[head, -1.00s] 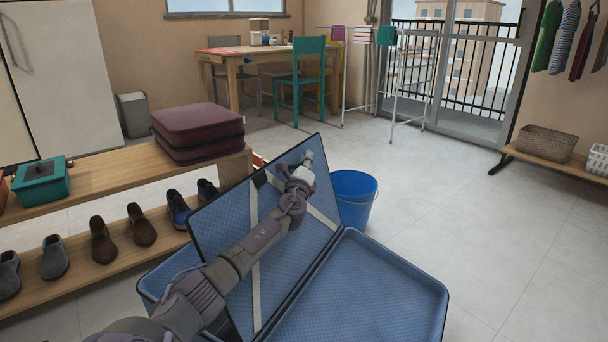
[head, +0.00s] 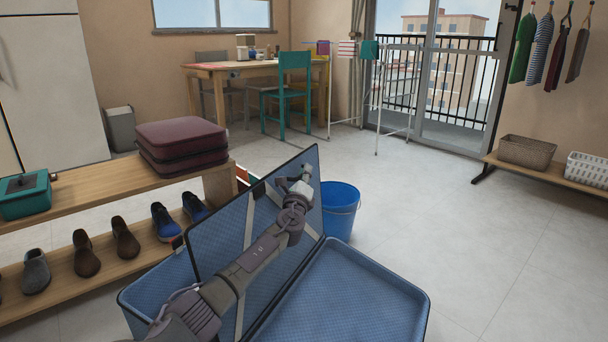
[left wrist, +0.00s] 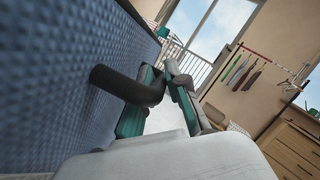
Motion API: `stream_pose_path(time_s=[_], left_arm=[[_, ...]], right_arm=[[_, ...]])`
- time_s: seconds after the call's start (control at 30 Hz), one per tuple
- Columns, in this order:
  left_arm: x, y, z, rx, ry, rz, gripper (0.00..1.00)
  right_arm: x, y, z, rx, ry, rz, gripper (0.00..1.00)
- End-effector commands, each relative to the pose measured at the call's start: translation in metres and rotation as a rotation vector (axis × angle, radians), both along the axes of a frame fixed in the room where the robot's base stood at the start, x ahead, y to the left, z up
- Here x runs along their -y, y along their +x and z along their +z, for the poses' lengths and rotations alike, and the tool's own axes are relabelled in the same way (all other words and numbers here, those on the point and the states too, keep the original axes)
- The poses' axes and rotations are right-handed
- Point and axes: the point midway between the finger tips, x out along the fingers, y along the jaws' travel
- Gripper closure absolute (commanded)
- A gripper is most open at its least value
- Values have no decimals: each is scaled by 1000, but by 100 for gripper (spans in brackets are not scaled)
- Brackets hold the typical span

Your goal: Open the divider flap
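The blue suitcase (head: 352,300) lies open on the floor, its shallow lid half on the right. The divider flap (head: 215,232), a blue panel with pale straps and a dark rim, stands steeply raised between the two halves. My left gripper (head: 304,174) is in front of the flap near its upper far corner. In the left wrist view, a dark bar-like pull (left wrist: 118,84) sticks out of the blue flap surface. The teal-padded fingers of my left gripper (left wrist: 163,90) close around its end. The finger contact is partly hidden. My right gripper is out of view.
A blue bucket (head: 340,212) stands just behind the suitcase. A wooden shoe bench (head: 95,190) with a maroon case (head: 180,145) on it is close at the left. The floor on the right is clear up to a low bench with baskets (head: 528,151).

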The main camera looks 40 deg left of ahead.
Motion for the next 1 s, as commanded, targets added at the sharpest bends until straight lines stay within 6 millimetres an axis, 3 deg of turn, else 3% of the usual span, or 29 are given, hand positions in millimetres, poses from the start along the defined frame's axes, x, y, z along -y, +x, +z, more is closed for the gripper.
stream_pose_path(time_s=[0.47,1.0], left_arm=[[5,-7,-3,-1,1,-2,76],[57,-83,-29,-3,-1,-2,76]], right_arm=[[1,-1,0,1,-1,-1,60],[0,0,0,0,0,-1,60]])
